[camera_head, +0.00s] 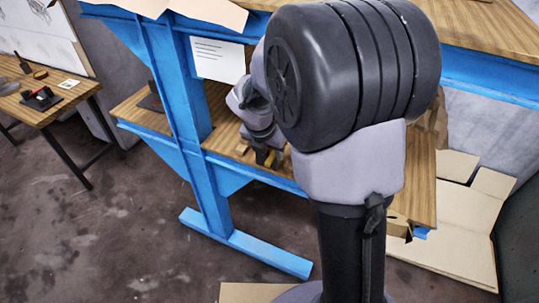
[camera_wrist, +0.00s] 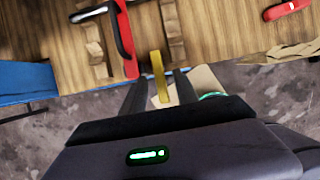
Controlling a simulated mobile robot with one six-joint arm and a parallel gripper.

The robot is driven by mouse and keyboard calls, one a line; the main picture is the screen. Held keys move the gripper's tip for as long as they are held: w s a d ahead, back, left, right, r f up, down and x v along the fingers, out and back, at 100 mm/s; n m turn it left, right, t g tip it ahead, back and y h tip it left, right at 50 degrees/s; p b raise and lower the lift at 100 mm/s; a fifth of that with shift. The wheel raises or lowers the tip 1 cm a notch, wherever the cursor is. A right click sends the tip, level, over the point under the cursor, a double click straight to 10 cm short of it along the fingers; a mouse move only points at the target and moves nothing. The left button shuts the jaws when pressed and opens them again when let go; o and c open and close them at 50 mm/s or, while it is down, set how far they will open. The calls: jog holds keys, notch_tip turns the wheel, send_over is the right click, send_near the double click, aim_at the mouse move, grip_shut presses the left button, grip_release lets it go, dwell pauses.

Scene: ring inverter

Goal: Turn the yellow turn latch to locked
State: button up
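The yellow turn latch (camera_wrist: 158,78) is a narrow upright bar at the edge of the wooden board in the wrist view. My gripper (camera_wrist: 160,76) has its two dark fingers apart, one on each side of the latch, with visible gaps between. Contact with the latch is not visible. In the head view my gripper (camera_head: 268,151) is small at the lower wooden shelf, and a yellow bit shows there. My arm hides much of that shelf.
A red and black handle (camera_wrist: 124,40) stands just left of the latch. Another red part (camera_wrist: 286,10) lies at the upper right. Notched wooden blocks (camera_wrist: 172,30) are close by. A blue frame post (camera_head: 190,90) stands left of my arm. Cardboard (camera_head: 455,215) lies at right.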

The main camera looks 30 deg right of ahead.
jog(key=shift+f, duration=0.25)
jog(key=shift+c, duration=0.3)
grip_shut()
jog(key=shift+r, duration=0.1)
jog(key=shift+w+m+g+p, duration=0.65)
jog(key=shift+m+g+p, duration=0.25)
jog(key=shift+m+p, duration=1.7)
jog(key=shift+w+m+g+p, duration=0.6)
jog(key=shift+m+g+p, duration=0.3)
jog(key=shift+m+p, duration=1.75)
jog(key=shift+w+m+g+p, duration=0.65)
jog(key=shift+m+g+p, duration=0.25)
jog(key=shift+m+p, duration=1.7)
jog(key=shift+n+p, duration=0.25)
jog(key=shift+p, duration=0.1)
